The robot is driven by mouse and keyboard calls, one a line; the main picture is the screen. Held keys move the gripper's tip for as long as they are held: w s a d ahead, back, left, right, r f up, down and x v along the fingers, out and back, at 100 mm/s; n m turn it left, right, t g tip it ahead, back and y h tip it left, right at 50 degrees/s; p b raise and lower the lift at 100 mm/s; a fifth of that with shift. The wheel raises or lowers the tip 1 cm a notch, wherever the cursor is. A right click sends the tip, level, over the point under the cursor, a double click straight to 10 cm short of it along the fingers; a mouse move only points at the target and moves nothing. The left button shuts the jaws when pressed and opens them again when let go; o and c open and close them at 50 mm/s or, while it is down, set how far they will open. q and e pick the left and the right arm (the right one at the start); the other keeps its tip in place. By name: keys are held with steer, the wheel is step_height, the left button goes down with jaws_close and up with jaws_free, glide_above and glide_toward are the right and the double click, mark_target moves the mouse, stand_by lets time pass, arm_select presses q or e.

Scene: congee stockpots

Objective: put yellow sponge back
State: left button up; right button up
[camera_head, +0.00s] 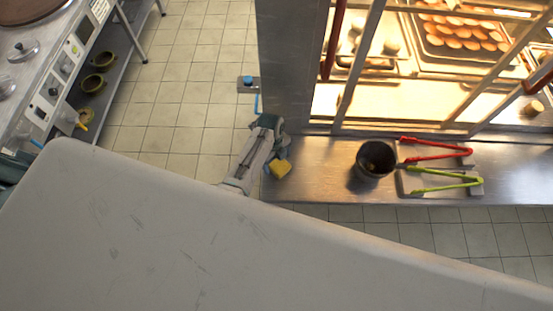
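The small yellow sponge (280,168) is at the left end of the steel counter (320,167) in the head view. My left gripper (277,152) reaches up from the lower left, and its dark end is right beside the sponge, seeming to touch it. The fingers are small and partly hidden, so I cannot tell whether they are open or shut on the sponge. I also cannot tell whether the sponge rests on the counter or is held just above it. My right gripper is not in view.
A dark round container (375,160) stands on the counter, with red tongs (437,149) and green tongs (444,181) to its right. A lit glass-fronted food cabinet (420,70) rises behind. A small bracket with a blue item (248,80) juts from the cabinet's left side.

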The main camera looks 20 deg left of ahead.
arm_select(q)
step_height(320, 180, up, 12)
steer(key=a, duration=0.1)
steer(key=shift+w+a+b, duration=0.3)
steer(key=shift+w+b, duration=0.1)
steer(key=shift+w, duration=0.05)
steer(key=shift+r, duration=0.1)
stand_by(0.4)
